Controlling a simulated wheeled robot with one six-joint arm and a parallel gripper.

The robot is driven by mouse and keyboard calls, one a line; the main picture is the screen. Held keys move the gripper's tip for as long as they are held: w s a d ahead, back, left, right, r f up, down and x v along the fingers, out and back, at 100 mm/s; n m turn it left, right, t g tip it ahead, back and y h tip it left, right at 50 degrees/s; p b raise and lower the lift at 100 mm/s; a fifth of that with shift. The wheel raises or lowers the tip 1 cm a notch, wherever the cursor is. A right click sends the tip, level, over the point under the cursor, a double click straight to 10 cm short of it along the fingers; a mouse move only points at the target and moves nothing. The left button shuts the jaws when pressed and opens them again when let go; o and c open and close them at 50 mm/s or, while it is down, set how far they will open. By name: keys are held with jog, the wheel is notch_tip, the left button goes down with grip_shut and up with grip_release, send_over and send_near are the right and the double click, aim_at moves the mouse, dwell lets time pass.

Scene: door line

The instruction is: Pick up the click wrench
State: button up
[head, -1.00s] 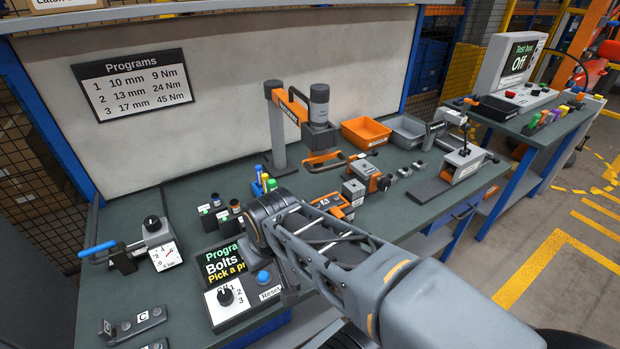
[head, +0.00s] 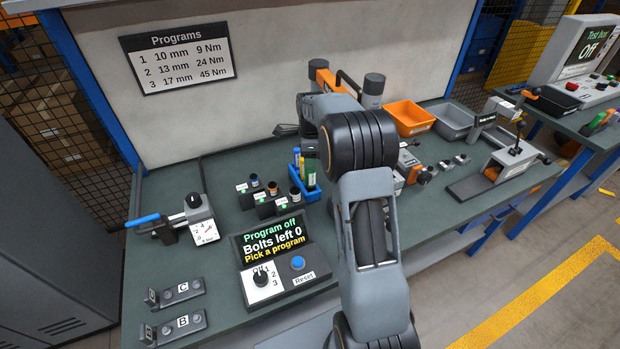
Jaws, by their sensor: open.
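I cannot make out a click wrench for certain in the head view. My gripper (head: 298,138) is at the end of my raised arm, above the back middle of the bench and in front of the white back panel. It is partly hidden by my wrist, and the jaws are open with nothing seen between them. My arm covers the middle of the bench, including the place of an orange tool block marked A. A blue-handled device (head: 153,224) with a round dial lies at the left of the bench, well apart from the gripper.
A program box (head: 278,262) with a screen and knob stands in front, with a blue bit stand (head: 303,184) behind it. Holders C (head: 176,292) and B (head: 180,325) lie front left. An orange bin (head: 409,117) and a grey bin (head: 453,121) are at the back right.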

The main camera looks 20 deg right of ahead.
aim_at(311, 174)
jog(key=shift+w+d+f, duration=0.1)
jog(key=shift+w+f, duration=0.05)
jog(key=shift+f, duration=0.8)
jog(key=shift+f+p, duration=0.75)
jog(key=shift+f, duration=2.15)
jog(key=shift+c, duration=0.4)
jog(key=c, duration=0.6)
